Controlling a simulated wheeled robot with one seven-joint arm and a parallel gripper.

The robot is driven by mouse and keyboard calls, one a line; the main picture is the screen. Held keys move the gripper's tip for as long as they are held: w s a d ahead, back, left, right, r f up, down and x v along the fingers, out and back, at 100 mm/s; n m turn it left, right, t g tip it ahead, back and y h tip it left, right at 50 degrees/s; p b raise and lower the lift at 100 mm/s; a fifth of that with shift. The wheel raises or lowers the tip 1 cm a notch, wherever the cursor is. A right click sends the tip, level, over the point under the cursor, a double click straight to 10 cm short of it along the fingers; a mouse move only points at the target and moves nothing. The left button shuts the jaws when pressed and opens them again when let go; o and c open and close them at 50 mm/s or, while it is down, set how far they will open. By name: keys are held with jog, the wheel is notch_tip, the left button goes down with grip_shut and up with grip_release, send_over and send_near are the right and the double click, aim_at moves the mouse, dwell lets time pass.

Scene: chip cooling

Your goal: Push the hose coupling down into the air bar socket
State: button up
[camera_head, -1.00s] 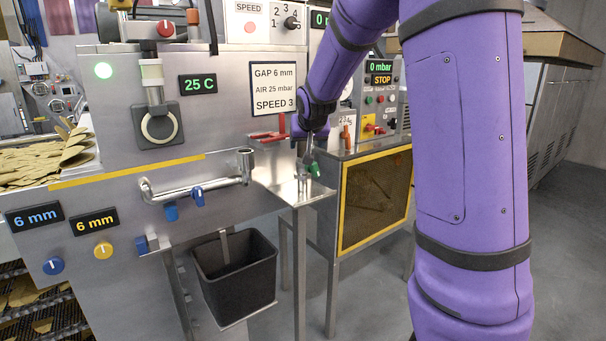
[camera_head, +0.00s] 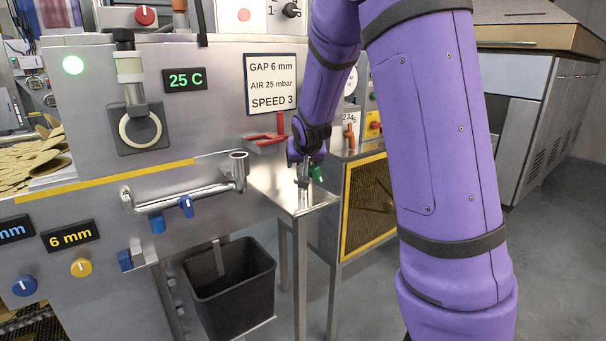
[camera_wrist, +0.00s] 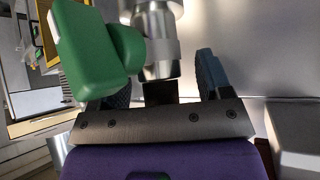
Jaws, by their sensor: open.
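The hose coupling (camera_wrist: 158,40) is a bright metal cylinder with a green part (camera_wrist: 95,50) beside it. In the head view the green part (camera_head: 317,173) and some metal show just below my gripper (camera_head: 303,170), over the small steel table. In the wrist view my gripper (camera_wrist: 160,85) is open, with one dark finger on each side of the coupling's lower end; contact cannot be told. The left finger is partly behind the green part. The air bar (camera_head: 180,198) is a chrome pipe on the machine front. Its upright open end, which looks like the socket (camera_head: 239,157), is empty, left of my gripper.
The small steel table (camera_head: 275,180) stands right of the air bar. A red handle (camera_head: 265,139) lies behind it. A black bin (camera_head: 235,290) sits below. A yellow-framed cabinet (camera_head: 367,200) stands to the right. Blue knobs hang under the pipe.

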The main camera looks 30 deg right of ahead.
jog(key=shift+w+d+f, duration=0.15)
jog(key=shift+w+f, duration=0.05)
jog(key=shift+f, duration=0.05)
grip_shut()
jog(key=shift+r, duration=0.15)
